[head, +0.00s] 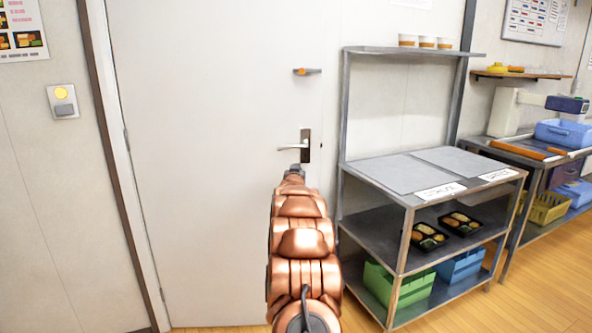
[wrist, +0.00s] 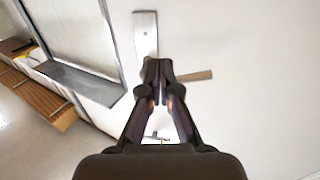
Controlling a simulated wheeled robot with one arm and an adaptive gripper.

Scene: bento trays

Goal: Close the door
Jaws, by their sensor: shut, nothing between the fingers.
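The white door (head: 215,120) fills the middle left of the head view, with a hinge along its left edge. It looks roughly flush with the wall, but I cannot tell whether it is fully shut. Its lever handle (head: 292,148) sits on a dark plate near the right side and points left. My gripper (head: 295,168) is just below the handle in the head view, shut and empty. In the wrist view my gripper (wrist: 158,80) overlaps the lower end of the handle plate (wrist: 145,35), with the lever (wrist: 195,77) to its right. Contact with the handle cannot be told.
A small orange-and-grey fitting (head: 306,71) is above the handle. A metal shelf unit (head: 409,205) stands close right of the door, with crates and food trays. A switch box (head: 63,101) is on the left wall.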

